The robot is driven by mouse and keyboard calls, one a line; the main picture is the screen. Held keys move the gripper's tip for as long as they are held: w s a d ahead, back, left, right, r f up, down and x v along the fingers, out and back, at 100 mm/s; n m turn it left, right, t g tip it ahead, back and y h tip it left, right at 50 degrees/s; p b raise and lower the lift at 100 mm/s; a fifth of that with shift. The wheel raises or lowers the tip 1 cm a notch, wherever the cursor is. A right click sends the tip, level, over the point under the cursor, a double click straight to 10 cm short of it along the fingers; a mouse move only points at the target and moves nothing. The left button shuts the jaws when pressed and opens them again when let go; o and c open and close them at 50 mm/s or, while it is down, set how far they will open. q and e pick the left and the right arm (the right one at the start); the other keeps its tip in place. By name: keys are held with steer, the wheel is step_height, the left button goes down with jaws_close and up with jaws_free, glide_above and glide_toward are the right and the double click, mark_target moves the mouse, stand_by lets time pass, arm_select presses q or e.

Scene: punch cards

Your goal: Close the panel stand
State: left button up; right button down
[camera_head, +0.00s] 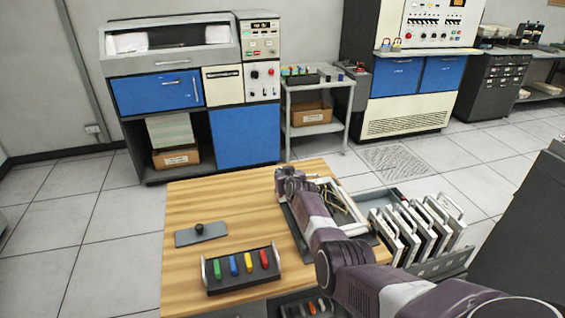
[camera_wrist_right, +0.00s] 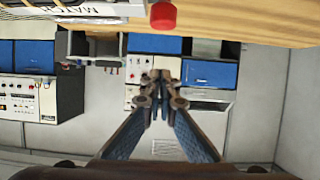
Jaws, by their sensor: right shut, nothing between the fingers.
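A dark grey stand (camera_head: 378,240) with a pale-framed panel (camera_head: 352,227) and brass-coloured wires sits at the right side of the wooden table; it looks like the panel stand. My right arm covers much of its left and front, so I cannot tell how far it is open. My right gripper (camera_head: 284,182) is above the table's far part, at the stand's upper left. In the right wrist view its fingertips (camera_wrist_right: 157,76) are together with nothing between them. My left gripper is not in view.
Several framed panels (camera_head: 412,232) stand upright in a rack right of the stand. A holder with coloured handles (camera_head: 243,271) and a grey plate with a black knob (camera_head: 201,233) lie on the wooden table (camera_head: 190,205). The table's far left is clear. Cabinets (camera_head: 245,138) stand beyond.

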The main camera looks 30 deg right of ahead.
steer(key=s+a+r+p, duration=0.2)
steer(key=s+r, duration=0.4)
steer(key=r, duration=0.1)
steer(key=shift+r, duration=0.3)
